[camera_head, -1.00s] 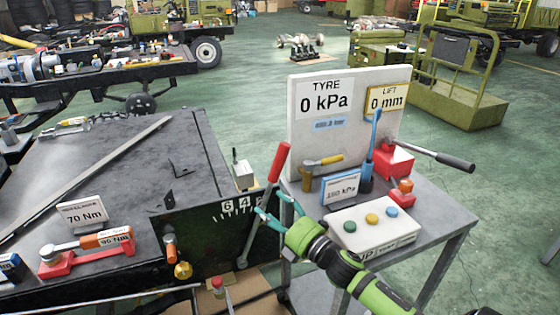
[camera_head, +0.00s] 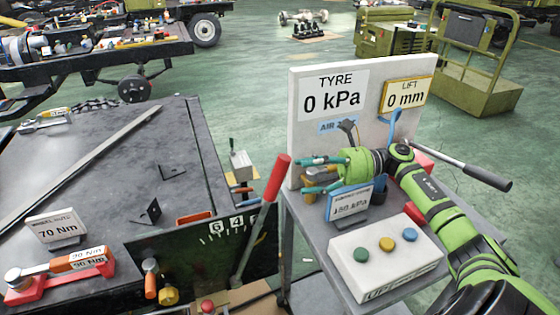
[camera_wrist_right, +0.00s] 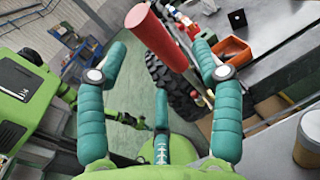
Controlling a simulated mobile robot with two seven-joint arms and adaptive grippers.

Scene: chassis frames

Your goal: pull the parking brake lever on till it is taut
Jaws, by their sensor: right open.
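The parking brake lever (camera_head: 262,218) has a red grip on a grey shaft. It leans up to the right beside the dark chassis panel in the head view. My right gripper (camera_head: 308,174) is just right of the red grip, its teal fingers open and pointing left towards it. In the right wrist view the red grip (camera_wrist_right: 157,37) stands between the tips of my spread right fingers (camera_wrist_right: 160,52), with gaps on both sides. I cannot see contact. My left gripper is out of view.
A marked scale (camera_head: 232,225) sits on the panel behind the lever. Close right is a trolley (camera_head: 325,258) with a white display board (camera_head: 362,128), a button box (camera_head: 385,258) and a blue-framed pressure sign (camera_head: 348,203). The chassis deck (camera_head: 95,165) lies left.

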